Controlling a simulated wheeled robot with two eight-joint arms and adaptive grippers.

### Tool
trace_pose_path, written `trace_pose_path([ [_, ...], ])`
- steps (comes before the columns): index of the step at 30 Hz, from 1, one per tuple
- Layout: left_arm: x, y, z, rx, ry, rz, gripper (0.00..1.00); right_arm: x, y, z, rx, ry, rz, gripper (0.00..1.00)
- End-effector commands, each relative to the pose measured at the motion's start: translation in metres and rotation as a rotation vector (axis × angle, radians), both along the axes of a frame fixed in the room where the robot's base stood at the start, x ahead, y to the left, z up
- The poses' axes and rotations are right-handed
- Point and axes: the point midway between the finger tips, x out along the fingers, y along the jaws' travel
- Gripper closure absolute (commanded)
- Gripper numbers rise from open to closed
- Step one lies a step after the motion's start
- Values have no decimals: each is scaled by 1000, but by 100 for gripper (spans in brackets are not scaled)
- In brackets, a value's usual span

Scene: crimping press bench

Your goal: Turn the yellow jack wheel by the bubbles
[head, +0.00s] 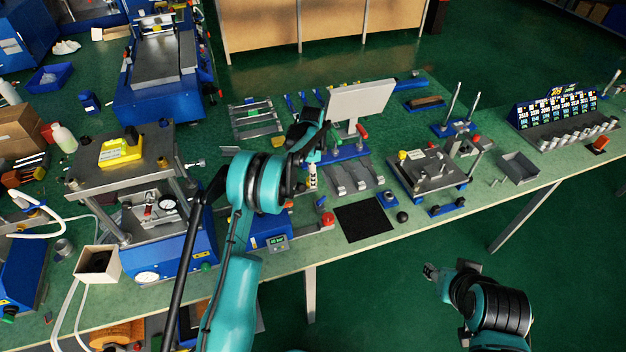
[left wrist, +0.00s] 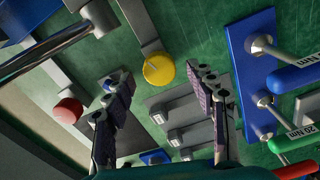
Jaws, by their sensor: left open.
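A round yellow wheel (left wrist: 158,69) shows in the left wrist view at the end of a grey bar, just beyond and between my fingertips. My left gripper (left wrist: 163,90) is open, with no visible contact with the wheel. In the head view, my left gripper (head: 312,160) is beside the grey monitor; the wheel cannot be surely matched there. A small yellow knob (head: 403,155) shows on the plate fixture at the right. A yellow block (head: 121,152) lies on the left press plate; I cannot make out bubbles. My right gripper (head: 430,272) is low, clear of the bench; its jaw state is unclear.
A red round knob (left wrist: 68,110) and several grey forks (left wrist: 175,138) are near my left fingers. A blue rack (left wrist: 250,70) with labelled handles stands right of them. In the head view, the monitor (head: 358,103) and a black mat (head: 363,220) are near my left arm.

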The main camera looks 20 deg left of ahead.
Motion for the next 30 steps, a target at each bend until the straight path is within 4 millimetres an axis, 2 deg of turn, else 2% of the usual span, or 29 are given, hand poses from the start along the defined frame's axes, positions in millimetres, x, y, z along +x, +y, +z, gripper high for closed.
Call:
trace_pose_path([
  [1,0,0,-8,0,0,0,44,0,0,-3,0,0,0,60],
  [5,0,0,-17,0,0,0,44,0,0,-5,0,0,0,60],
  [14,0,0,-19,0,0,1,44,0,0,-5,0,0,0,60],
  [18,0,0,-19,0,0,1,81,0,0,-5,0,0,0,60],
  [20,0,0,-19,0,0,1,94,0,0,-5,0,0,0,60],
  [30,0,0,-19,0,0,30,94,0,0,-5,0,0,0,60],
])
